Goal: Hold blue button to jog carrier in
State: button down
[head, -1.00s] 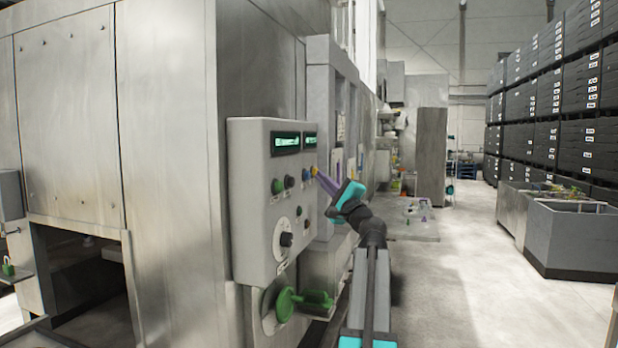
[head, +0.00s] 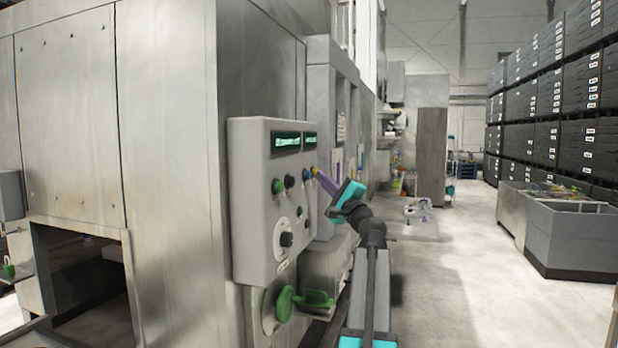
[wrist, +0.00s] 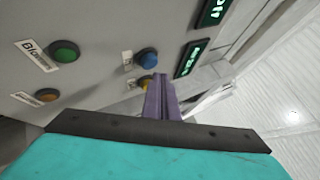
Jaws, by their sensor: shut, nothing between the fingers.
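The blue button (head: 306,174) is on the grey control panel (head: 255,215), below the two green displays. In the wrist view the blue button (wrist: 147,59) shows clear and uncovered, up and left of my fingertips. My gripper (head: 318,175) has slim purple fingers, shut and empty, pointing at the panel from the right. In the wrist view my gripper (wrist: 160,82) has its tips beside a yellow button (wrist: 147,81) and partly over it. I cannot tell whether they touch it. The tips are apart from the blue button in the picture.
Other controls are close by: a green button (wrist: 65,52), an orange button (wrist: 47,95) and a black selector knob (head: 287,239). A green handle (head: 300,300) juts out below the panel. The aisle floor (head: 450,260) to the right is clear, with grey bins (head: 572,240) beyond.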

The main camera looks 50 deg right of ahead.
jog(key=shift+w+a+b, duration=0.25)
jog(key=shift+w+b, duration=0.3)
jog(key=shift+w, duration=0.4)
dwell(1.2)
jog(key=shift+s, duration=0.15)
dwell(5.0)
jog(key=shift+s+d, duration=0.25)
jog(key=shift+s, duration=0.45)
